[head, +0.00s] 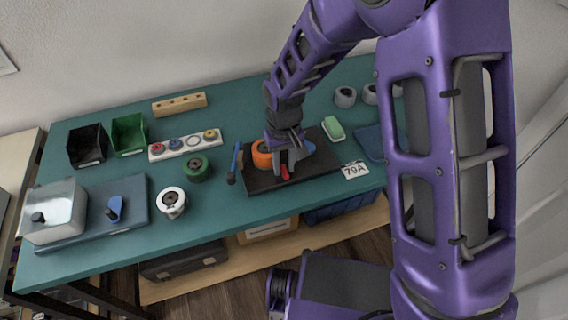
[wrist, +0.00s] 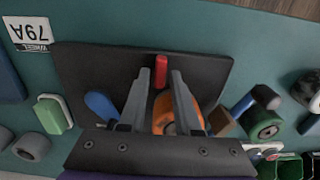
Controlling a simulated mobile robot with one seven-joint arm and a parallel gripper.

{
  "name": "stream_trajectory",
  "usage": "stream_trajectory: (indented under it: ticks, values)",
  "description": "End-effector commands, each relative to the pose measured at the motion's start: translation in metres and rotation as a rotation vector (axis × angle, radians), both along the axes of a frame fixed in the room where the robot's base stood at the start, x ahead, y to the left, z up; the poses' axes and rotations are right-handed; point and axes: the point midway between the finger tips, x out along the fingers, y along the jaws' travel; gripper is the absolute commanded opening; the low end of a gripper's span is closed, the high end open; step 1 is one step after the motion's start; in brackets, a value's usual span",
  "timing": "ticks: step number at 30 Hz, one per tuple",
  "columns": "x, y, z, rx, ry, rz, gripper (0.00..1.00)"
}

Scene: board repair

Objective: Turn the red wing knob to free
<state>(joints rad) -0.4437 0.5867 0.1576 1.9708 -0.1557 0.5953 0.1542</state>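The red wing knob (wrist: 160,72) stands on the dark board (wrist: 95,70). In the wrist view its lower end lies between my fingertips, with narrow gaps on both sides; I cannot tell whether the fingers touch it. In the head view the red knob (head: 285,173) shows just in front of my gripper (head: 289,163). My gripper also shows in the wrist view (wrist: 160,77), with its fingers apart. An orange wheel (wrist: 164,116) sits on the board, partly hidden behind the right finger; it also shows in the head view (head: 261,154).
A blue part (wrist: 99,104) sits on the board beside my left finger. A blue-handled tool (head: 237,161) lies left of the board. A green wheel (head: 196,168), a white wheel (head: 171,201), a "79A" label (head: 354,170) and a green block (head: 333,127) are around it.

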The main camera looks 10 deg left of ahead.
Motion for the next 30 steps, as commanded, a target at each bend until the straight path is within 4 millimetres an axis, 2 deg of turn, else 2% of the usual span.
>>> stream_trajectory:
  ticks: [1, 4, 5, 20, 30]
  values:
    - [0.0001, 0.0001, 0.0002, 0.0, 0.0, 0.0, 0.2]
    - [0.0001, 0.0, 0.0002, 0.0, 0.0, 0.0, 0.03]
    - [0.0001, 0.0, 0.0002, 0.0, 0.0, 0.0, 0.0]
    - [0.0002, -0.0001, 0.0006, 0.0, 0.0, 0.037, 0.0]
    - [-0.0006, 0.0007, 0.001, 0.0, 0.001, 0.261, 0.0]
